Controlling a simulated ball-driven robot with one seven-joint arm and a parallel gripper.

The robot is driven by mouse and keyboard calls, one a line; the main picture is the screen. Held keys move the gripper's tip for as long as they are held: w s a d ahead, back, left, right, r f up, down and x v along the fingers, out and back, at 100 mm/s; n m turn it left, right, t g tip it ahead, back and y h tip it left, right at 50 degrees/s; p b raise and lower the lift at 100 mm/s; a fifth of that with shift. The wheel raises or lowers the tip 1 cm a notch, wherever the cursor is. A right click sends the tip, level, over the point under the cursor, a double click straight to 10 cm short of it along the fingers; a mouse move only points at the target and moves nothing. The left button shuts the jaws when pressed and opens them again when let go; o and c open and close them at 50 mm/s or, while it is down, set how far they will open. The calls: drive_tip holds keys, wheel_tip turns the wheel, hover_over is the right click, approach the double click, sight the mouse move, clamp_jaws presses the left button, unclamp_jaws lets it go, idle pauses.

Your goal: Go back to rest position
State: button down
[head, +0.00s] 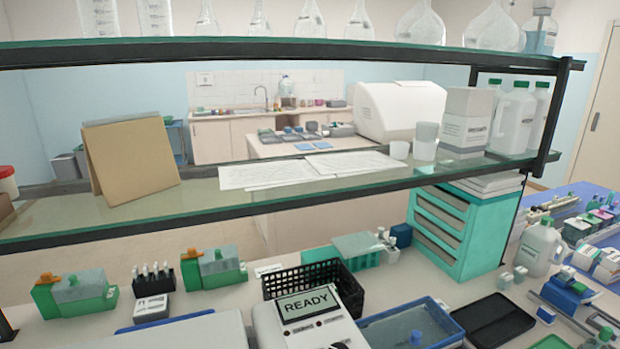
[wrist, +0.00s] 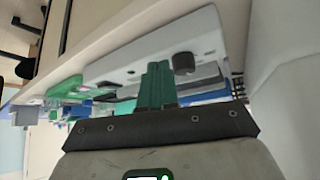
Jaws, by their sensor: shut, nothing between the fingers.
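My gripper (wrist: 157,88) shows only in the wrist view. Its green fingers are together at the centre, with nothing between them. Beyond the fingertips is a pale device (wrist: 200,40) with a dark knob, seen at a steep tilt. I cannot tell how far the fingertips are from it. In the head view neither my arm nor my gripper shows. A white device with a READY display (head: 305,310) stands on the bench at the front centre.
A glass shelf (head: 350,168) with papers, bottles and a cardboard stand spans the bench. Green staining containers (head: 75,292), a black basket (head: 312,280), a blue tray (head: 412,325), a black tray (head: 494,322) and a teal drawer cabinet (head: 462,228) crowd the bench below.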

drive_tip(key=s+d+f+g+b, duration=0.1)
drive_tip(key=s+f+g+b, duration=0.5)
drive_tip(key=s+f+b, duration=0.4)
drive_tip(key=s+f, duration=0.6)
drive_tip(key=f, duration=0.3)
drive_tip(key=shift+f, duration=0.4)
drive_tip(key=c, duration=1.8)
unclamp_jaws()
